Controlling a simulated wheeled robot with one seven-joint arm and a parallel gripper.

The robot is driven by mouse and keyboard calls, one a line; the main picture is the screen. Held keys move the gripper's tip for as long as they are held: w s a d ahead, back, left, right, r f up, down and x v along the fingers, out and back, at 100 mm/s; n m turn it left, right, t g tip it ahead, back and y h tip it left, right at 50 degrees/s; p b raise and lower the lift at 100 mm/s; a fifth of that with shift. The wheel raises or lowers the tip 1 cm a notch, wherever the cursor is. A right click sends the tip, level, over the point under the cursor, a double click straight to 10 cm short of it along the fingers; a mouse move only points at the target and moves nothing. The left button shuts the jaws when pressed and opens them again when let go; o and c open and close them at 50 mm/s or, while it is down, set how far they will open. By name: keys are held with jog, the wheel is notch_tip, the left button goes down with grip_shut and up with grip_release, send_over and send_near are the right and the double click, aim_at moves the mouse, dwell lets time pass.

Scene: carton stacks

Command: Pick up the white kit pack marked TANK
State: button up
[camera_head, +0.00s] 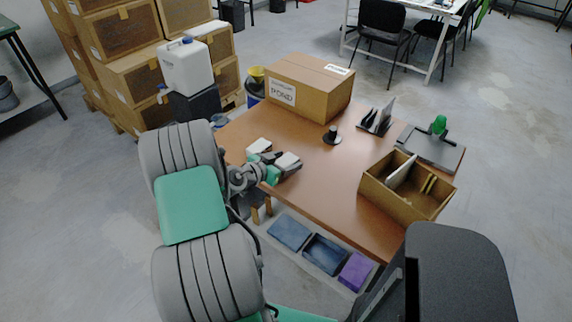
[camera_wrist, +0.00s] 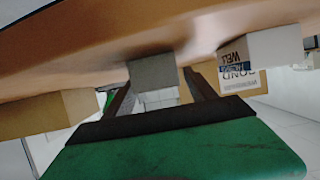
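Two small white packs lie at the table's near left edge. One pack (camera_head: 288,160) is at my gripper (camera_head: 279,164). In the wrist view, where the table is at the top, a grey-looking pack (camera_wrist: 153,73) is between my two dark fingers (camera_wrist: 160,88). A gap shows beside the right finger, so my gripper looks open around it. No marking is readable on this pack. The other pack (camera_head: 258,146) is just to the left, outside the fingers. It also shows at the right of the wrist view (camera_wrist: 272,48), with blurred lettering like WELL.
The brown table (camera_head: 325,185) bears a large carton (camera_head: 310,90), a dark cup-like object (camera_head: 332,136), a dark rack (camera_head: 377,119), a grey clipboard-like board (camera_head: 432,148) and an open wooden box (camera_head: 405,203). Blue and purple bins (camera_head: 325,254) are below the near edge. Stacked cartons (camera_head: 130,85) stand behind left.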

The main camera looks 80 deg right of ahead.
jog(key=c, duration=1.3)
jog(key=shift+o, duration=0.2)
